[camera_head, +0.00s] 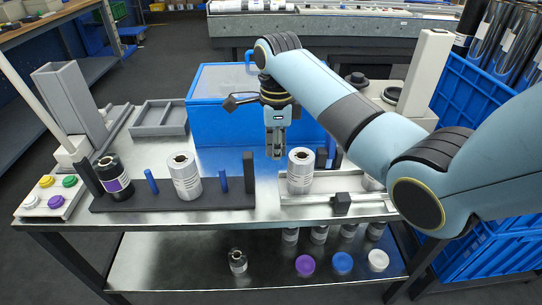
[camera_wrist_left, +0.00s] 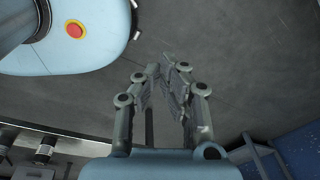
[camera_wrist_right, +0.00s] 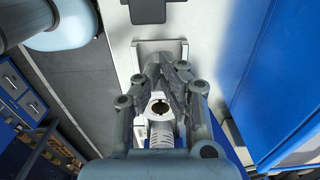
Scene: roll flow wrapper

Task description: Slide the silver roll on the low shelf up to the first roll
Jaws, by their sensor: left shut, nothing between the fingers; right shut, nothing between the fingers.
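A silver roll (camera_head: 186,176) stands upright on a low black strip (camera_head: 220,202). A black roll with a purple label (camera_head: 115,177) stands at the strip's left end, apart from it, with a blue peg (camera_head: 151,182) between. Another silver roll (camera_head: 300,171) stands on the metal rail at the right; a silver roll also shows in the right wrist view (camera_wrist_right: 160,132). My right gripper (camera_head: 276,152) is shut and empty, pointing down just left of the rail's roll. My left gripper (camera_wrist_left: 165,72) is shut and empty over the floor, outside the head view.
A second blue peg (camera_head: 223,180) and a black post (camera_head: 249,172) stand on the strip. A blue box (camera_head: 220,110) is behind. A button panel (camera_head: 52,196) is at left.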

